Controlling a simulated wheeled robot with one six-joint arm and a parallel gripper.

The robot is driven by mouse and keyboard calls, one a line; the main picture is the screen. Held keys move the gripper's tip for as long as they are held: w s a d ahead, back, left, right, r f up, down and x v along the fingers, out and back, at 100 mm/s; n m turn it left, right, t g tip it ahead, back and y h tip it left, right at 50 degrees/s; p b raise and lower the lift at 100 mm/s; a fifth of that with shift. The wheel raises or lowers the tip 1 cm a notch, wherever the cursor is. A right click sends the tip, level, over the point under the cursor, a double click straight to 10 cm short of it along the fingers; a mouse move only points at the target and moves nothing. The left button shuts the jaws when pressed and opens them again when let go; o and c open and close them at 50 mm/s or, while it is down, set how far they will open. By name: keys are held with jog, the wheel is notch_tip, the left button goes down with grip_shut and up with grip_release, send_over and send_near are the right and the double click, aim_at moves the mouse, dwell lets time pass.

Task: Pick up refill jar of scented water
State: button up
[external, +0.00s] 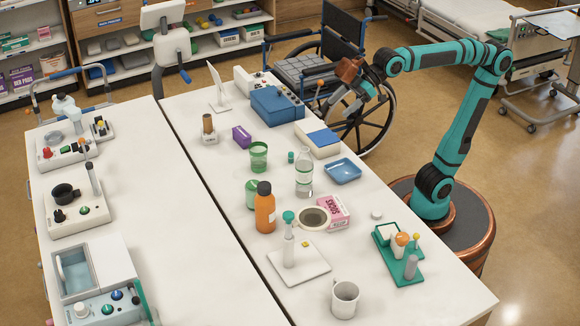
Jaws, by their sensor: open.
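My gripper (343,103) is open and empty, raised near the far right edge of the white table (390,275), with the wheelchair behind it. Several vessels stand on the table to the lower left of the gripper and well apart from it. A clear bottle-like jar (304,180) with pale contents stands upright near the middle. A green see-through jar (258,157) stands to its left. A second green container (252,190) is partly hidden behind an orange bottle (265,212). I cannot tell which of these is the refill jar of scented water.
A blue tray (343,171), a white box with a blue top (318,140) and a blue case (277,107) lie near the gripper's side. A pink box (335,212), a white bowl (314,219), a green stand (398,262) and a mug (345,299) are closer to the front.

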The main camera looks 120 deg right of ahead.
jog(key=w+d+f+m+g, duration=0.1)
jog(key=w+f+g, duration=0.15)
jog(key=w, duration=0.55)
jog(key=w+f+g, duration=0.1)
jog(key=w+g, duration=0.2)
jog(key=w, duration=0.6)
jog(key=m+g, duration=0.1)
jog(key=g, duration=0.5)
send_near(254, 185)
notch_tip(254, 185, down, 10)
jog(key=shift+s+d+r, duration=0.1)
jog(key=shift+s, duration=0.05)
jog(key=shift+d+f, duration=0.2)
jog(key=shift+f, duration=2.6)
jog(key=shift+c, duration=0.5)
jog(key=c, duration=1.1)
jog(key=shift+r, duration=0.1)
